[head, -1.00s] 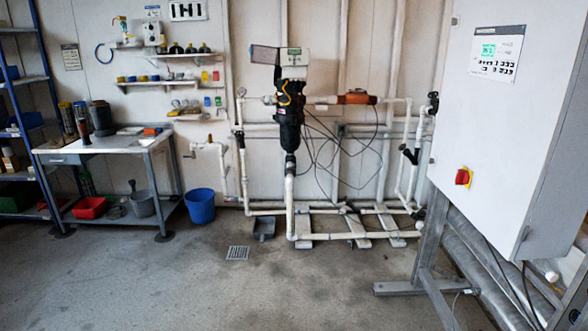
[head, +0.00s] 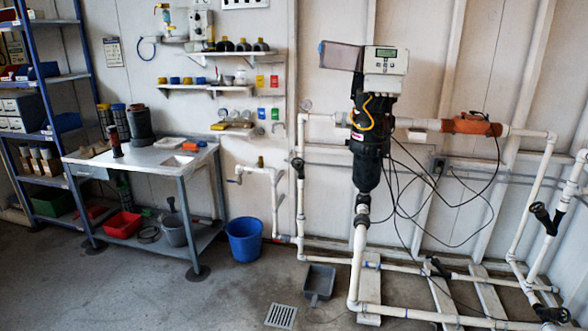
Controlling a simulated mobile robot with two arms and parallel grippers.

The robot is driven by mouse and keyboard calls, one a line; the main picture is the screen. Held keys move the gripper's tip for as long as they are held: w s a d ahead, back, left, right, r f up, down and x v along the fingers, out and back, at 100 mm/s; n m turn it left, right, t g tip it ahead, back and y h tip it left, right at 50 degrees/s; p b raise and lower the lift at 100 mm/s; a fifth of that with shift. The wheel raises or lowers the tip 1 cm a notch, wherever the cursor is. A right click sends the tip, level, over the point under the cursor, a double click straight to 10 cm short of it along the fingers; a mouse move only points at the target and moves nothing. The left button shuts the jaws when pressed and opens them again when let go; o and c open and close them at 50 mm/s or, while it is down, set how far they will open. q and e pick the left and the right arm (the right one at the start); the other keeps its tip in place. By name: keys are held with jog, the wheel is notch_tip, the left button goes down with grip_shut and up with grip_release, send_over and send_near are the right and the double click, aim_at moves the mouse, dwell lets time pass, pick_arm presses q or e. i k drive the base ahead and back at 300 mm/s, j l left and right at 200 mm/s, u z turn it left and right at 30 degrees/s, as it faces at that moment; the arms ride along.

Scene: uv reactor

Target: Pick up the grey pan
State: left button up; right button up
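The grey pan (head: 319,283) is a shallow, dark grey, square tray on the concrete floor. It lies just left of the lower white pipework, right of the blue bucket and behind the floor drain. Neither of my grippers shows in the head view, and nothing touches the pan from above.
A blue bucket (head: 244,240) stands by the workbench (head: 143,157). A floor drain (head: 281,316) lies in front of the pan. White pipes (head: 355,265) on pale floor supports block the right side. The floor (head: 130,295) at front left is clear.

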aim_at(314, 288)
jog(key=i+j, duration=0.2)
jog(key=i, duration=0.2)
jog(key=i+j+z, duration=0.1)
jog(key=i, duration=0.3)
jog(key=i+j+z, duration=0.1)
jog(key=i+j, duration=0.2)
jog(key=i, duration=0.1)
